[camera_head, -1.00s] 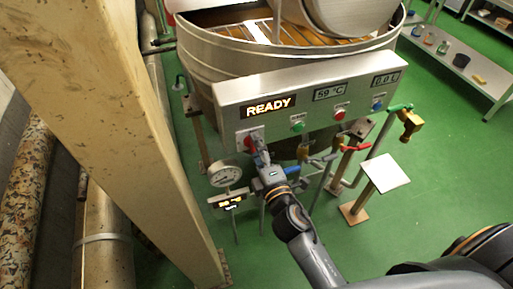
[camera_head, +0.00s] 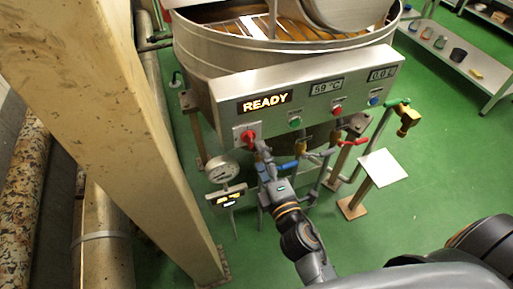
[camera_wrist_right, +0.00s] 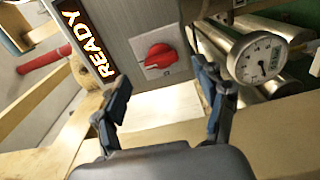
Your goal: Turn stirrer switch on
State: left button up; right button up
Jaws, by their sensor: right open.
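A red rotary switch (camera_head: 249,136) sits on a light square plate at the left end of the kettle's steel control panel (camera_head: 225,113). Its label is too small to read. The switch also shows in the right wrist view (camera_wrist_right: 160,57), ahead of my gripper and between its fingers in the picture. My right gripper (camera_head: 262,149) is open and empty, just below and right of the switch in the head view. Its spread fingers also show in the right wrist view (camera_wrist_right: 162,78), apart from the switch. The display (camera_head: 265,103) beside the switch reads READY. My left gripper is not in view.
Green (camera_head: 295,121), red (camera_head: 337,110) and blue (camera_head: 375,101) buttons sit further right on the panel. A round gauge (camera_head: 222,168) is close left of my gripper. Pipes and coloured valve handles lie below the panel. A beige beam (camera_head: 120,130) stands at left.

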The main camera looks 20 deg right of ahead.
jog(key=shift+s, duration=1.05)
jog(key=s+f+m+g, duration=0.3)
jog(key=s+f, duration=0.1)
jog(key=f, duration=0.8)
jog(key=s+a+f+m+g, duration=0.1)
jog(key=s+f+m+g, duration=0.15)
jog(key=f, duration=0.95)
jog(key=s+f+m+g, duration=0.2)
jog(key=s+f+g, duration=0.15)
jog(key=f, duration=0.85)
jog(key=s+d+f+m+g, duration=0.4)
jog(key=s+f, duration=0.4)
jog(key=s, duration=0.5)
jog(key=s+d+f+m+g, duration=0.4)
jog(key=s+f, duration=0.4)
jog(key=s, duration=0.4)
jog(key=shift+s+d+f+h, duration=0.3)
jog(key=shift+s+d+f, duration=0.1)
jog(key=shift+d, duration=0.2)
